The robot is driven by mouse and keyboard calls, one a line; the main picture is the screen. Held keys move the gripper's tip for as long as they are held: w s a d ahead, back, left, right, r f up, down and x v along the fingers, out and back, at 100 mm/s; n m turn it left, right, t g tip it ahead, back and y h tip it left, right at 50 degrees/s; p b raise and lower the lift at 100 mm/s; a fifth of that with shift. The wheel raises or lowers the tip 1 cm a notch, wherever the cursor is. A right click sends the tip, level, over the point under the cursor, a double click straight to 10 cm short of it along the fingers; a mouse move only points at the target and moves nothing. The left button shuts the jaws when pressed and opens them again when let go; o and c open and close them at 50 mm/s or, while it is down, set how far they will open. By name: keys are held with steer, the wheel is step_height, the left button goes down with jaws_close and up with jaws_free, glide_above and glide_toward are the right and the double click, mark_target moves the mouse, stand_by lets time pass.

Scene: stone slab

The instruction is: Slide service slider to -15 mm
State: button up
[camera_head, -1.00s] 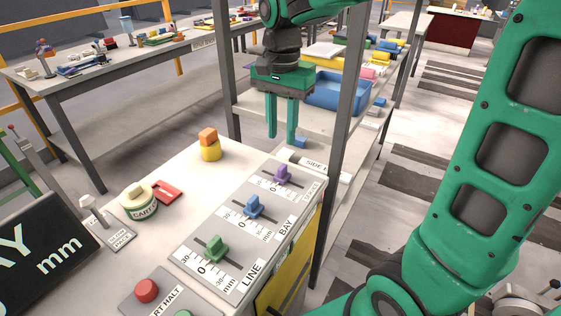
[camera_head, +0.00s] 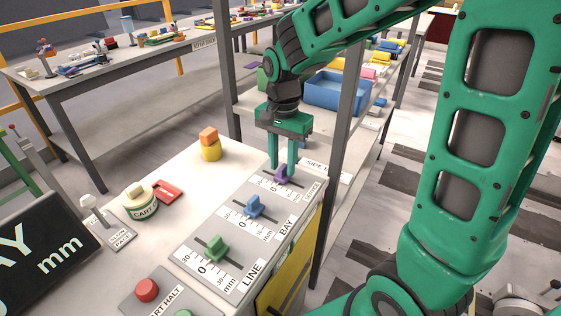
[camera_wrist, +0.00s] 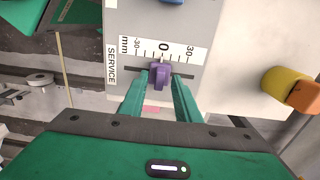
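The service slider's purple knob (camera_head: 282,175) is at the far end of the slider panel (camera_head: 186,258). In the wrist view, the purple knob (camera_wrist: 159,76) stands in its slot close to the 0 mark, under a scale (camera_wrist: 164,50) running from -30 on the left to 30 on the right. My gripper (camera_head: 283,168) is lowered over the knob. In the wrist view my gripper (camera_wrist: 159,78) is open, with one finger on each side of the knob. A small gap seems to show on both sides. In the head view the fingers hide part of the knob.
The blue BAY slider (camera_head: 254,207) and green LINE slider (camera_head: 216,247) sit nearer on the same panel. An orange-topped yellow piece (camera_head: 211,148) stands left of the gripper. A dark shelf post (camera_head: 345,120) rises close to the right. A red button (camera_head: 147,290) is at the front.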

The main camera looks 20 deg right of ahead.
mark_target(290, 181)
jaws_close()
steer(key=shift+s+d, duration=0.7)
steer(key=shift+s, duration=0.2)
jaws_free()
steer(key=shift+r, duration=0.1)
step_height(290, 181, up, 11)
steer(key=shift+f, duration=0.2)
